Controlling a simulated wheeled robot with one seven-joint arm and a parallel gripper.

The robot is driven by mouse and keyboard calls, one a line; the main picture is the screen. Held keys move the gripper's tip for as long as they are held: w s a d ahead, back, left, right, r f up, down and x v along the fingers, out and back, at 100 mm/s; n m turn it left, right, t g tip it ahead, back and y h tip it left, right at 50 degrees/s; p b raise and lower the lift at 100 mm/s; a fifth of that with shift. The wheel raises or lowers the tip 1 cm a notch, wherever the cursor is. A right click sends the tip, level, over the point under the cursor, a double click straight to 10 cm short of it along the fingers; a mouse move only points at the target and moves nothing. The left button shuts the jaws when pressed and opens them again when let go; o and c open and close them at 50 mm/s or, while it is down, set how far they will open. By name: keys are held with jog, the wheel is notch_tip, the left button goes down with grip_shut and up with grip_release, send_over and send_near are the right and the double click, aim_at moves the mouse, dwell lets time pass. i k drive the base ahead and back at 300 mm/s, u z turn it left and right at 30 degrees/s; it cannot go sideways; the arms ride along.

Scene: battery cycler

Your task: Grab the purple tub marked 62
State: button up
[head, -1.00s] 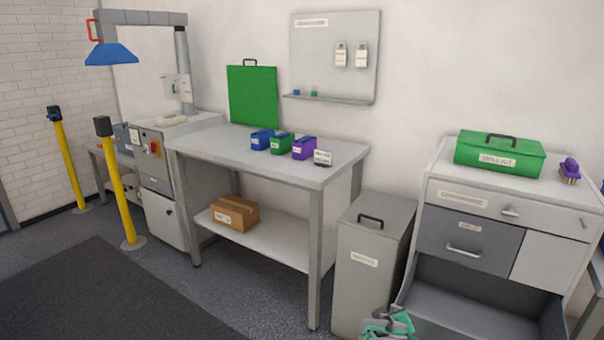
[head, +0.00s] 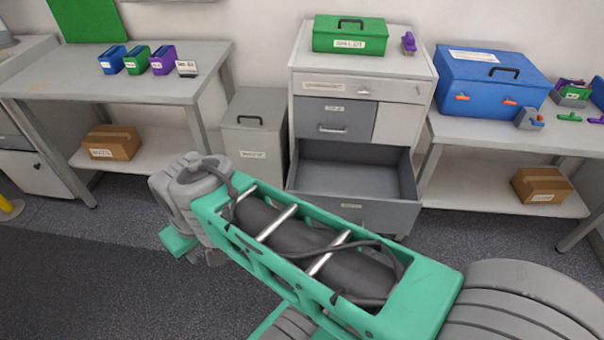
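In the head view a purple tub (head: 163,62) stands upright at the right end of a row on the left table. A green tub (head: 137,62) and a blue tub (head: 112,62) stand to its left. A small labelled card holder (head: 187,69) is just right of the purple tub. I cannot read a number on any tub. My arm reaches across the lower middle of the view, well in front of and below the tubs. My gripper's fingers do not show clearly at the arm's far end, so its opening cannot be judged.
The left table (head: 60,85) holds the tubs. A grey bin (head: 252,130) stands between it and a drawer cabinet (head: 310,110) whose lower drawer (head: 355,178) is open. A blue toolbox (head: 490,90) sits on the right table (head: 450,132). Dark floor lies clear at lower left.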

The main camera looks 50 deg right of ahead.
aim_at(164, 65)
jog(key=z, duration=0.2)
jog(key=k, duration=0.25)
jog(key=z, duration=0.5)
jog(key=i, duration=1.8)
jog(key=u, duration=1.05)
jog(key=i, duration=0.8)
jog(key=u, duration=0.5)
